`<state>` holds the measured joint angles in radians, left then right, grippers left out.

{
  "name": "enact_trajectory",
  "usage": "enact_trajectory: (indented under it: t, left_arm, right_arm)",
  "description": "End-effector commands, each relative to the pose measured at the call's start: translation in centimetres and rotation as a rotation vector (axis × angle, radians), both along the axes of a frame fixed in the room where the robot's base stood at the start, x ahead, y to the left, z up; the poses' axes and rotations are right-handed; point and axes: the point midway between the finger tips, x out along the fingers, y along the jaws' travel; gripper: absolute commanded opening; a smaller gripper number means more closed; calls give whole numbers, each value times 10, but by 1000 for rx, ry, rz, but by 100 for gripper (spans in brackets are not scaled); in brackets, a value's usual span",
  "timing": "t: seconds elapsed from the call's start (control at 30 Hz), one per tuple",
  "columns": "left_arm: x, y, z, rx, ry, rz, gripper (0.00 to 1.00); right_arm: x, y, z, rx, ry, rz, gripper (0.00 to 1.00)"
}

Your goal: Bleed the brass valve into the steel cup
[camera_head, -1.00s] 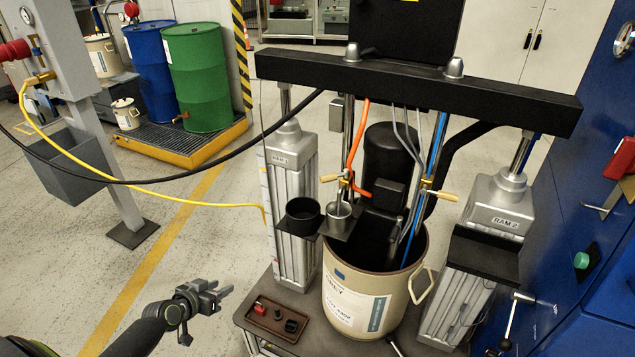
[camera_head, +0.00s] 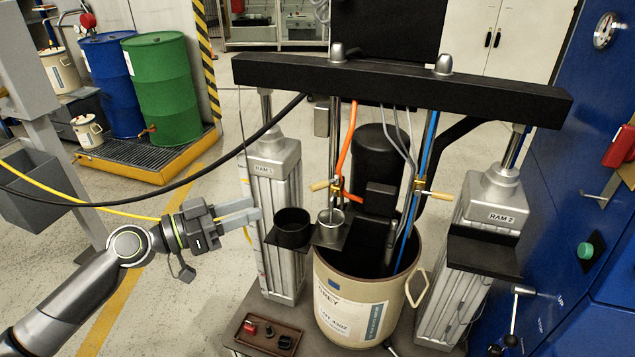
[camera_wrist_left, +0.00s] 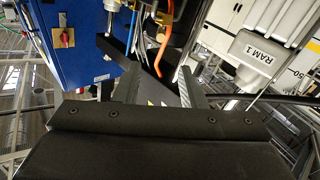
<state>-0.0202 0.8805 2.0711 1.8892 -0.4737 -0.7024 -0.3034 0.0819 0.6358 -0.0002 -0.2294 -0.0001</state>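The steel cup (camera_head: 331,217) stands upright on a small black shelf (camera_head: 330,238) beside a black cup (camera_head: 292,228). Above it, a brass valve (camera_head: 335,184) with a tan handle (camera_head: 320,186) sits on the pipe by the orange hose. My left gripper (camera_head: 256,211) comes in from the left, in front of the RAM 1 column and left of the black cup. Its two fingers are apart with nothing between them. The spread fingers also show in the left wrist view (camera_wrist_left: 158,82). My right gripper is out of view.
The RAM 1 column (camera_head: 275,220) stands behind my fingers. A second brass valve (camera_head: 420,189) is on the right pipe. An open beige drum (camera_head: 350,318) stands below the shelf. A brown tray (camera_head: 268,338) holds small parts. A black hose (camera_head: 150,201) passes behind my arm.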

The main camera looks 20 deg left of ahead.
Motion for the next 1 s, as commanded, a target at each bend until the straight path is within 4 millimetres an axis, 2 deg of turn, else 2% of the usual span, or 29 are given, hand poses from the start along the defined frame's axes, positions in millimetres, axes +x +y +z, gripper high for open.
enact_trajectory:
  t: [0.2, 0.57, 1.0]
  left_arm:
    - [18, -16, 3, -5, 0, 3, 37]
    - [50, -48, 3, -6, 4, 3, 37]
    - [99, -96, 2, -5, 5, 3, 37]
  right_arm:
    - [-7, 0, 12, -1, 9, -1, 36]
    - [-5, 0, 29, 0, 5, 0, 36]
    - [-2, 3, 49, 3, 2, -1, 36]
